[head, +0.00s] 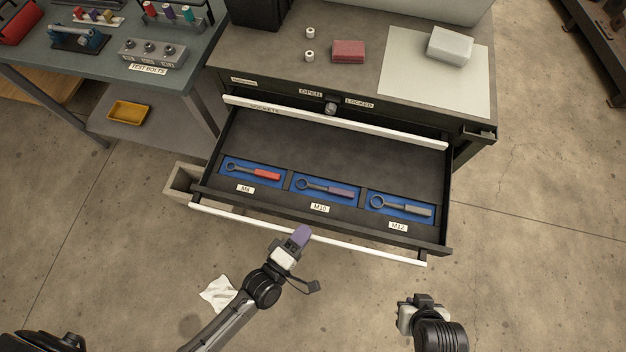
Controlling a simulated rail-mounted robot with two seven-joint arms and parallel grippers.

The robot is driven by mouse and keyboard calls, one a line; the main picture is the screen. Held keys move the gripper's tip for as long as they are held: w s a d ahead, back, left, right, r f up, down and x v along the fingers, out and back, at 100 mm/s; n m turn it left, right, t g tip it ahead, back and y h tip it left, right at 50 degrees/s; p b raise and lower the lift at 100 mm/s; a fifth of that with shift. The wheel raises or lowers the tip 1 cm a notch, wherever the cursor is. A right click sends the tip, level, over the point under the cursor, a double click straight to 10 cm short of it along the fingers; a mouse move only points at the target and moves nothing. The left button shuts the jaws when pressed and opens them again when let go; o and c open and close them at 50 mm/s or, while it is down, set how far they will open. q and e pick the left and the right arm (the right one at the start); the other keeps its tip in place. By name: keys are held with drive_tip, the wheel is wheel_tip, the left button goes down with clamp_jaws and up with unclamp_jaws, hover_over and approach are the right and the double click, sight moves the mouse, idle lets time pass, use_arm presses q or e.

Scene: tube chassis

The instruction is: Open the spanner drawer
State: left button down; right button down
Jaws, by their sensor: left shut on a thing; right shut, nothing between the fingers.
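The spanner drawer (300,142) is pulled well out of the dark cabinet. It holds three spanners in blue recesses: a red-handled M8 (253,171), a purple-handled M10 (325,188) and a grey M12 (400,206). A long white handle (375,250) runs along its front. My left gripper (301,235) is shut at the middle of this handle, with a purple part at its tip over the bar; the exact contact is hidden. My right gripper (418,303) is shut and empty, apart from the drawer at its lower right.
The sockets drawer's white handle (335,122) sits above the open drawer. A red block (348,51) and a grey block (450,46) lie on the cabinet top. A workbench (90,60) stands at left. A white cloth (218,293) lies on the floor. Floor at right is clear.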

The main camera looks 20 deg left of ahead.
use_arm(q)
drive_tip(key=s+p, duration=0.2)
drive_tip(key=s, duration=0.8)
drive_tip(key=c, duration=0.8)
unclamp_jaws()
drive_tip(key=shift+c, duration=0.2)
drive_tip(key=v, duration=1.3)
drive_tip(key=shift+s, duration=0.4)
drive_tip(key=shift+a, duration=0.1)
